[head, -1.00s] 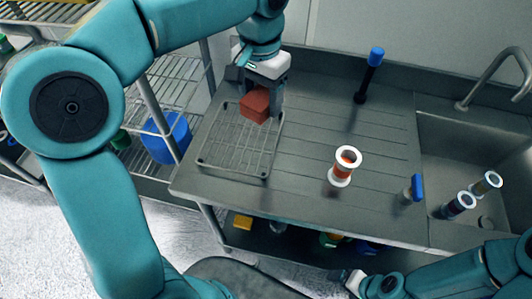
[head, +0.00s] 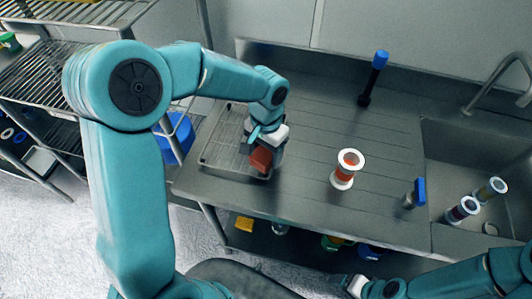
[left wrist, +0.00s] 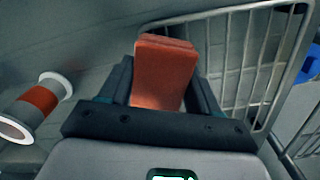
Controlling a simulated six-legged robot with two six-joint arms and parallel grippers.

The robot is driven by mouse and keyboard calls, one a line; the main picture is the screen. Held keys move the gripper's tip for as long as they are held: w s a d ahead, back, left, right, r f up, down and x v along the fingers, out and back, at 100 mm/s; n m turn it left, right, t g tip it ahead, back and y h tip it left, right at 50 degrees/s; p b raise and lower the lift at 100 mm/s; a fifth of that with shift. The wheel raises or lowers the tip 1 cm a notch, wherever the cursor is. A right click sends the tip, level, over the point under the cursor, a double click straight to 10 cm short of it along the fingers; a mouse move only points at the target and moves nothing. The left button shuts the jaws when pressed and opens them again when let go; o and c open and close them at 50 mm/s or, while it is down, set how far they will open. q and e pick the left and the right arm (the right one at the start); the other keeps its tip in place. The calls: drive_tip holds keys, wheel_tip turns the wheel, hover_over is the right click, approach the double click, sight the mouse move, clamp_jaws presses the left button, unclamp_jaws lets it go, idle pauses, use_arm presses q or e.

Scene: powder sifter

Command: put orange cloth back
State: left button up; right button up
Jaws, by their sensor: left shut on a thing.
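The orange cloth (head: 261,158) is a folded, brick-like orange-red block. My left gripper (head: 268,148) is shut on it above the near right part of the wire rack (head: 215,148) on the steel counter. In the left wrist view the cloth (left wrist: 163,70) stands between the two dark fingers of the left gripper (left wrist: 160,95), with the rack's wires (left wrist: 245,60) behind and to the right. I cannot tell how far the cloth is above the rack or counter. My right gripper (head: 352,284) is low at the front, below the counter's edge; its fingers are too small to read.
A white-flanged spool with orange (head: 347,168) stands right of the rack. A blue-handled tool (head: 372,78) stands at the back, and a blue-topped item (head: 415,193) near the sink (head: 450,150). Two more spools are in the sink. A yellow block (head: 244,223) lies on the lower shelf.

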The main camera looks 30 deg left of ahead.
use_arm(q)
drive_tip(key=shift+w+d+f, duration=0.15)
drive_tip(key=shift+w+f, duration=0.05)
drive_tip(key=shift+f, duration=0.55)
drive_tip(key=shift+s, duration=0.1)
drive_tip(key=shift+s, duration=0.1)
drive_tip(key=shift+f+b, duration=0.15)
drive_tip(key=shift+b, duration=0.15)
drive_tip(key=o, duration=1.3)
drive_tip(key=shift+w, duration=0.2)
drive_tip(key=shift+s, duration=0.1)
